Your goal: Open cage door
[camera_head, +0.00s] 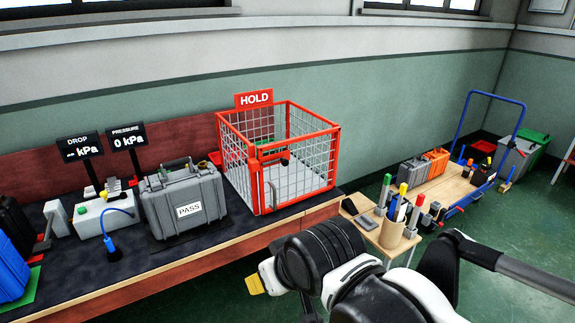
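The cage (297,205) is a red frame with grey wire mesh and stands on the workbench. A red HOLD sign (253,99) is on its top back left. A black latch-like part (285,161) and a pale handle-like bar (272,192) show at its front. I cannot make out the door's edges or whether it is ajar. My black and white arm fills the lower middle and right, apart from the cage in the picture. Its end, with a pale body and yellow tip (255,284), seems to be my gripper; its fingers are not clear.
A grey case (186,208) marked PASS stands left of the cage on the dark bench top (155,262). Two kPa displays (127,136) stand behind. At right are a pen cup (394,226) on a small table and a blue-handled trolley (455,190) carrying boxes. Green floor shows around them.

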